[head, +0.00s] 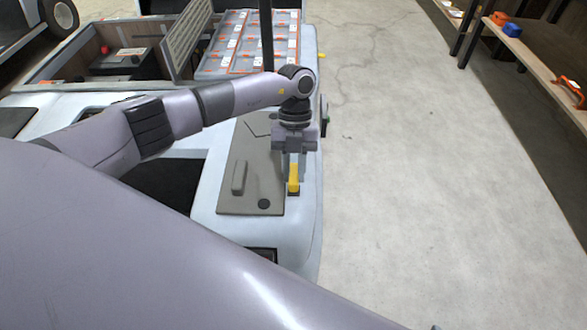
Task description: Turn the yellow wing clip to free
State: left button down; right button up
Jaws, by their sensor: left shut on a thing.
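The yellow wing clip (293,181) stands at the right edge of a grey-brown panel (240,185) on the pale blue cart (306,215). My left gripper (294,165) points down over the clip and is shut on its upper part. The clip's top is hidden between the fingers. The clip's lower part shows below the fingertips, close to the cart's right side. My right gripper is not in view.
Behind the arm are an open bay with a dark box (125,62) and a tray of grey and orange cells (250,45). A dark upright post (266,35) stands near them. The concrete floor (420,190) to the right is clear. A shelf (540,65) with small items runs along the far right.

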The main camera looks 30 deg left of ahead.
aim_at(294, 164)
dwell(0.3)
pick_arm(q)
jog(key=c, duration=1)
grip_release()
jog(key=shift+o, duration=0.2)
jog(key=shift+v, duration=3.55)
jog(key=shift+s, duration=0.15)
